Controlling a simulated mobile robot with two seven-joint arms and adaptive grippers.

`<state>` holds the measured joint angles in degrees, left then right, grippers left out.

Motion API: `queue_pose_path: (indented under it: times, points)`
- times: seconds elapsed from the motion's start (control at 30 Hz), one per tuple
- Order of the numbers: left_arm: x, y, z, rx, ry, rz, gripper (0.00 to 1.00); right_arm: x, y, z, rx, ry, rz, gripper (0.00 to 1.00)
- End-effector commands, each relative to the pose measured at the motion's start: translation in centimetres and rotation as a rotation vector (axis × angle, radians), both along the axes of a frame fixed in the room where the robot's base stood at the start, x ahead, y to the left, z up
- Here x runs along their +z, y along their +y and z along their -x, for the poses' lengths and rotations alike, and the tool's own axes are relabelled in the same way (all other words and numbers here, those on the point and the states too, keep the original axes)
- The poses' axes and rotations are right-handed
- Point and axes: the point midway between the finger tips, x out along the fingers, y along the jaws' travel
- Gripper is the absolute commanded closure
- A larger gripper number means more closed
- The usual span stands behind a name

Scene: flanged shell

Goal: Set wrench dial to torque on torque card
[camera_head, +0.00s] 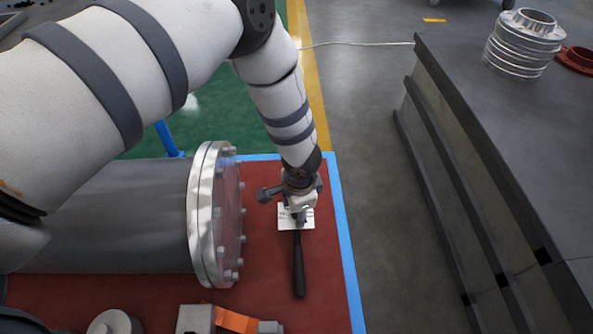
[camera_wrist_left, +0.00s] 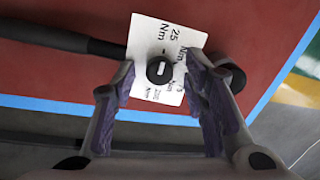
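A torque wrench with a long black handle (camera_head: 299,268) lies on the red table top. The white torque card (camera_head: 285,220) is by its upper end and shows in the left wrist view (camera_wrist_left: 173,38), reading "25 Nm" with smaller print partly covered. A round black dial (camera_wrist_left: 159,69) with a light bar mark sits over the card. The wrench handle (camera_wrist_left: 60,38) runs off to the left there. My left gripper (camera_head: 300,213) points down above the card and hides the wrench's upper end. Its purple-padded fingers (camera_wrist_left: 159,66) are apart, one each side of the dial. My right gripper is out of view.
A grey flanged shell (camera_head: 120,215) with a bolted end flange (camera_head: 205,215) stands left of the wrench. An orange and grey tool (camera_head: 235,320) lies at the near edge. A dark bench (camera_head: 510,110) at right carries a ribbed metal part (camera_head: 523,45). Open floor lies between.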

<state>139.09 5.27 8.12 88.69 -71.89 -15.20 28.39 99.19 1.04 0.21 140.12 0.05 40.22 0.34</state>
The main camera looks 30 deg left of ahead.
Motion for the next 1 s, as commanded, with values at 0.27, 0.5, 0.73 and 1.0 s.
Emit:
queue_pose_path:
  times: [0.27, 0.5, 0.73, 1.0]
  points:
    - [0.01, 0.0, 0.03, 0.0, 0.001, -0.001, 1.0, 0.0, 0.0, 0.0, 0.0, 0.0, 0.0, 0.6]
    - [0.04, 0.0, 0.04, -0.029, 0.003, -0.004, 1.0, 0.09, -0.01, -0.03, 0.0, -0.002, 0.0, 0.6]
    - [0.08, -0.01, 0.09, -0.152, 0.015, -0.018, 1.0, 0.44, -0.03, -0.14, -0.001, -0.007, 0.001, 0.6]
    - [0.08, -0.02, 0.08, -0.398, 0.035, -0.046, 1.0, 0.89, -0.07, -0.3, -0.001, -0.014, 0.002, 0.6]
